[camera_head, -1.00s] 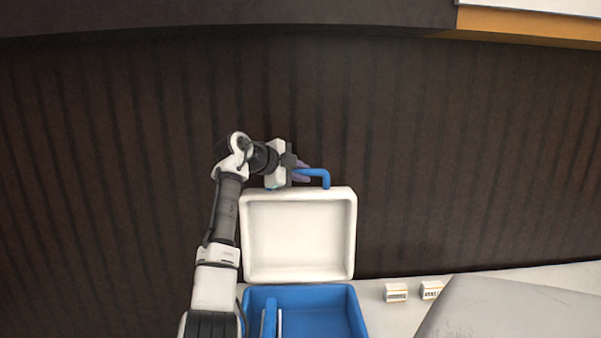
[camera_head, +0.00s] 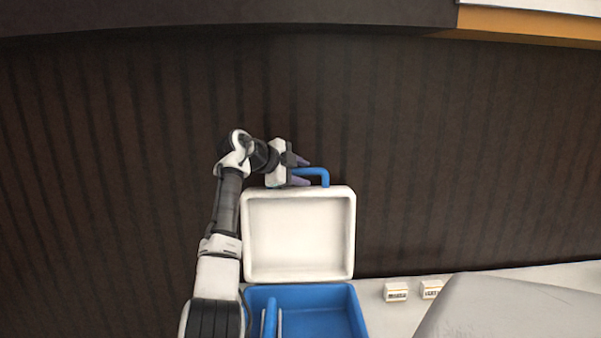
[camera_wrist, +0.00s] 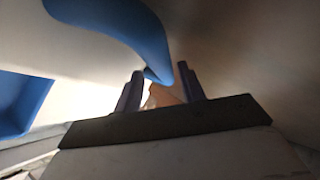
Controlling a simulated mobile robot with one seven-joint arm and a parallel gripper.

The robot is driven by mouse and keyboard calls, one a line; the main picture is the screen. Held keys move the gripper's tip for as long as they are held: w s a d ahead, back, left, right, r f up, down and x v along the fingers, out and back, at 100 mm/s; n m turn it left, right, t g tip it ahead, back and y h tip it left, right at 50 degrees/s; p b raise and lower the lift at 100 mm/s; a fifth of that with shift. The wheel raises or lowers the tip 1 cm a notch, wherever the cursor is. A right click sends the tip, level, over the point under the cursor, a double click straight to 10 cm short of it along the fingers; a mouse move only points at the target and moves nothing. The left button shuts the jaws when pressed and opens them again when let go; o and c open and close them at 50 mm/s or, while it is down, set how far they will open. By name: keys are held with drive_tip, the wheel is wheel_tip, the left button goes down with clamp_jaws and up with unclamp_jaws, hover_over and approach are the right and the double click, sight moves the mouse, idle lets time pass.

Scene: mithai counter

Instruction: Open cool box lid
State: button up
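The cool box has a blue body (camera_head: 322,300) at the bottom of the head view and a white lid (camera_head: 299,237) that stands upright, open, behind it. A blue handle (camera_head: 318,174) sticks up from the lid's top edge; it also shows large in the wrist view (camera_wrist: 118,22). My gripper (camera_head: 303,171) is at the left part of this handle, above the lid. Its two fingers (camera_wrist: 161,88) are spread apart in the wrist view, with the handle's end at the gap between them. Whether they touch it cannot be told.
Two small white label blocks (camera_head: 396,292) (camera_head: 431,289) stand on the pale counter (camera_head: 379,318) right of the box. A grey slanted surface (camera_head: 510,309) is at the lower right. A dark ribbed wall (camera_head: 450,160) rises behind the lid.

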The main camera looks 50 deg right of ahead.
drive_tip(key=shift+a+r, duration=0.1)
drive_tip(key=b+v, duration=0.4)
drive_tip(key=v, duration=0.9)
drive_tip(key=shift+a+b, duration=0.3)
drive_tip(key=shift+r, duration=0.1)
